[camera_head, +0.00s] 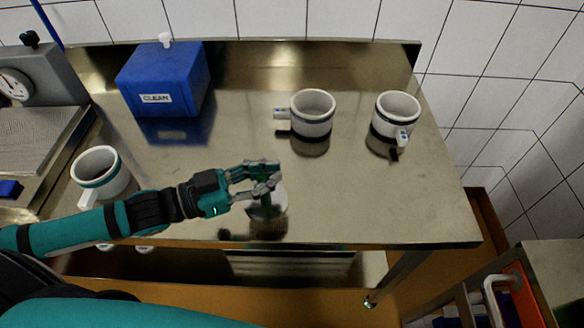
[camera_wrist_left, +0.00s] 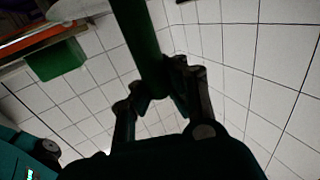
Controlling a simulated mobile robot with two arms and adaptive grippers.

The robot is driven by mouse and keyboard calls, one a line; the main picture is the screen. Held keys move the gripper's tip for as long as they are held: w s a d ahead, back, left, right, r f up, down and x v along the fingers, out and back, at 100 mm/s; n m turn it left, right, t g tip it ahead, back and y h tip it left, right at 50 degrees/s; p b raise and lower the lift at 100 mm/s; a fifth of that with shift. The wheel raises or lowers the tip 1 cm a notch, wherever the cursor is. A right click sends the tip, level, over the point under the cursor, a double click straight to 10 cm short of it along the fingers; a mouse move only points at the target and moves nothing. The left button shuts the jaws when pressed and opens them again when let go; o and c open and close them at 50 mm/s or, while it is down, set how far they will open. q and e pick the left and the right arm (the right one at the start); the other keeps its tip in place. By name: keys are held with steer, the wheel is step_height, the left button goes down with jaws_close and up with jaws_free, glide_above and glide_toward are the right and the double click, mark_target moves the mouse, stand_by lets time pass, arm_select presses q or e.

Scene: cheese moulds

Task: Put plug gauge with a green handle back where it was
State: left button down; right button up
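The plug gauge (camera_head: 279,197) is near the front edge of the steel table, with a pale metal body and a green handle. Its green handle (camera_wrist_left: 143,45) runs between the fingers in the left wrist view. My left gripper (camera_head: 263,178) is closed around the handle, and its fingers hide part of the gauge in the head view. The gauge looks roughly upright; I cannot tell whether its base touches the table. My right gripper is not in view.
White moulds with dark bands stand at the left (camera_head: 101,172), back middle (camera_head: 312,114) and back right (camera_head: 394,121). A blue box marked CLEAN (camera_head: 165,80) is at the back left, near a dial device (camera_head: 15,85). The table's right front is clear.

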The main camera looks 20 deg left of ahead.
arm_select(q)
steer(key=w+f, duration=0.1)
steer(key=w, duration=0.1)
steer(key=w+d+f, duration=0.1)
steer(key=w, duration=0.1)
steer(key=w+d+f, duration=0.1)
steer(key=w+f, duration=0.1)
steer(key=shift+w+d+p, duration=0.2)
steer(key=shift+p, duration=0.2)
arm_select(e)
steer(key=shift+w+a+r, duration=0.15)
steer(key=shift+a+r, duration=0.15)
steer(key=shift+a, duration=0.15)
arm_select(q)
steer(key=c, duration=2)
jaws_free()
steer(key=shift+f, duration=0.2)
steer(key=o, duration=0.5)
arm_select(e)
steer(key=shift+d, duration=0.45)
arm_select(q)
steer(key=shift+r, duration=0.15)
